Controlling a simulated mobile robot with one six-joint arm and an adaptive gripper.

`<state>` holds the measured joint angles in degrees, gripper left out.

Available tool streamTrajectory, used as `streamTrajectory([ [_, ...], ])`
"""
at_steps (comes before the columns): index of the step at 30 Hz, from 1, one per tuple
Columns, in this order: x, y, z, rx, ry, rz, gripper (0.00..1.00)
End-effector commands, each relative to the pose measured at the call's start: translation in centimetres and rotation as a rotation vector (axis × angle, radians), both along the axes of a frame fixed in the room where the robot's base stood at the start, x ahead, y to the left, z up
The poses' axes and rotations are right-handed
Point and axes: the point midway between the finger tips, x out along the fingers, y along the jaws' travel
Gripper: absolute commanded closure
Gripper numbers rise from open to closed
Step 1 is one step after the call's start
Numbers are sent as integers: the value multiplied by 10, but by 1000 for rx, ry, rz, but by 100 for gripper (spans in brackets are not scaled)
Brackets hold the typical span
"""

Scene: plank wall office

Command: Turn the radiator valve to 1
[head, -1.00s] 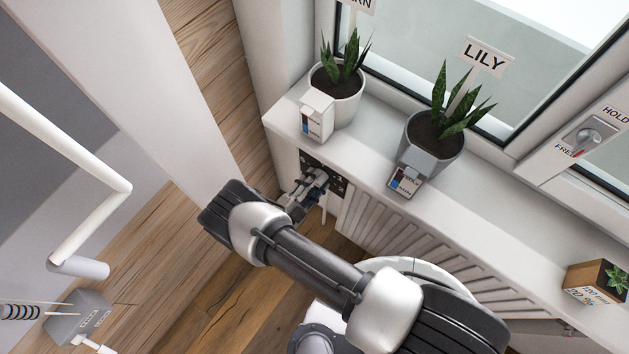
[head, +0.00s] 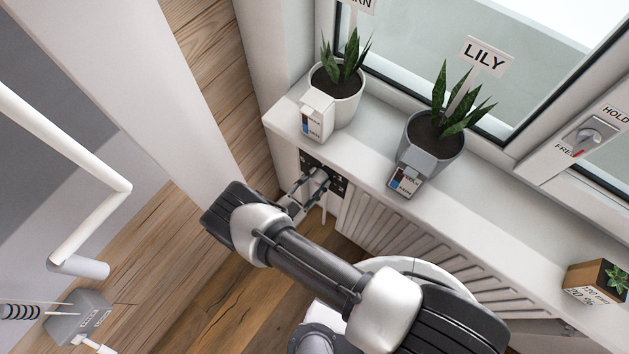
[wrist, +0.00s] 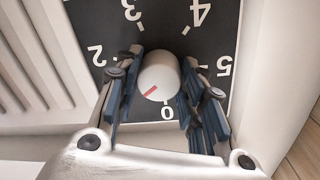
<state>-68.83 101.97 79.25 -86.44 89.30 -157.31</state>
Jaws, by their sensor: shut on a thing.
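The radiator valve is a white round knob (wrist: 158,74) with a red mark, on a black dial plate (wrist: 222,28) in the wrist view. Digits 0, 2, 3, 4 and 5 show upside down around it; the 1 is hidden, apparently behind the left finger. The red mark points down-left, between 0 and 2. My gripper (wrist: 160,62) has one finger on each side of the knob and is shut on it. In the head view my gripper (head: 319,182) reaches the dial plate (head: 338,184) at the radiator's left end and hides the knob.
The ribbed radiator (head: 385,222) runs right under the white sill (head: 372,146). The sill holds a white pot (head: 347,103) and a grey LILY pot (head: 432,146), each with a small box at its front.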

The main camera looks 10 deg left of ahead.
Motion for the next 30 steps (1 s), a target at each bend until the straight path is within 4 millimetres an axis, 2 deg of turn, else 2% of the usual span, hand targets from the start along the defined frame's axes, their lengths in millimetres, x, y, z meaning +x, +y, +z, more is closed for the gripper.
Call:
streamTrajectory([
  [12,0,0,0,-4,1,0,87],
  [13,0,0,0,-4,1,0,62],
  [21,0,0,0,-4,2,0,44],
  [30,0,0,0,-4,2,0,43],
])
